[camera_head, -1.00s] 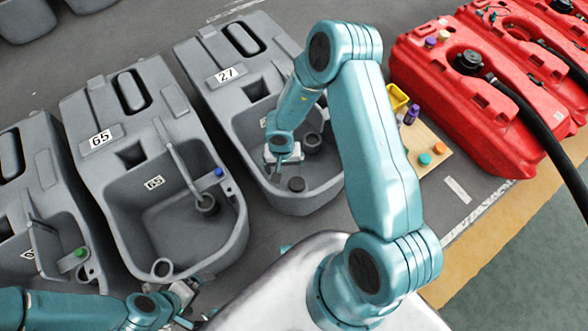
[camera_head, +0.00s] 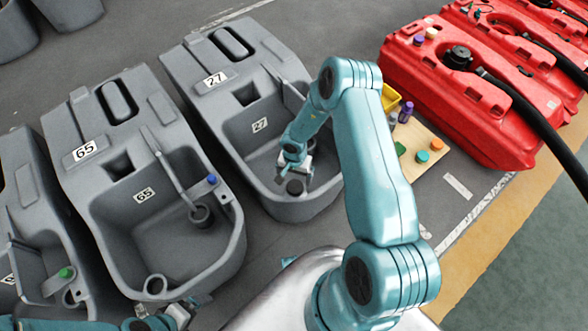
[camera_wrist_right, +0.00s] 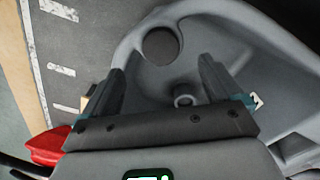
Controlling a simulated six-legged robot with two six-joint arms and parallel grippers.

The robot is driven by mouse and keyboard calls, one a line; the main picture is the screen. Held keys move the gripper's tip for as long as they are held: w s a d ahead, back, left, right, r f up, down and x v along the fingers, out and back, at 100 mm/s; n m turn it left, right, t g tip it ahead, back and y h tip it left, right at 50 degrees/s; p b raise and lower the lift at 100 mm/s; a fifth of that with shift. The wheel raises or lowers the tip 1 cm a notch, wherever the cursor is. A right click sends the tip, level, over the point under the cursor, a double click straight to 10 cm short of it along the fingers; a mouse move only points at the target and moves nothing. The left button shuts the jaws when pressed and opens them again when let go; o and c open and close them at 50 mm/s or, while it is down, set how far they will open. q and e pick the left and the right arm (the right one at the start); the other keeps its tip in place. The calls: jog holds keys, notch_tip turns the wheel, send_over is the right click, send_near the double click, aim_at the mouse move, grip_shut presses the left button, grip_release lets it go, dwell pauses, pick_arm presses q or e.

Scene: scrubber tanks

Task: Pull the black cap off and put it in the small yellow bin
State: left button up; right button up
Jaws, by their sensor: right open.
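The black cap (camera_head: 295,187) sits on the front rim of grey tank 27 (camera_head: 272,208). In the right wrist view the dark round cap (camera_wrist_right: 161,45) lies beyond the fingertips, between their lines. My right gripper (camera_head: 298,172) is just above and beside the cap in the head view. In the right wrist view its two fingers (camera_wrist_right: 158,75) stand apart with nothing held between them. The small yellow bin (camera_head: 390,97) is partly hidden behind my right arm. My left gripper (camera_head: 180,314) is small at the bottom edge, and its jaws are unclear.
A wooden board (camera_head: 436,150) by the bin carries orange, teal and purple items. Red tanks (camera_head: 470,110) with a thick black hose (camera_head: 535,125) stand at right. Grey tank 65 (camera_head: 228,262) stands left of tank 27. Floor is bare between tank 27 and the board.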

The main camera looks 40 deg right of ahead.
aim_at(294, 187)
notch_tip(294, 187, down, 8)
jog(key=shift+r+b, duration=0.2)
jog(key=shift+b, duration=0.65)
jog(key=shift+a, duration=0.1)
jog(key=c, duration=1.2)
jog(key=shift+r+p, duration=0.95)
jog(key=shift+r, duration=0.15)
jog(key=shift+c, duration=0.2)
notch_tip(294, 187, up, 6)
jog(key=p, duration=0.5)
jog(key=shift+f, duration=0.1)
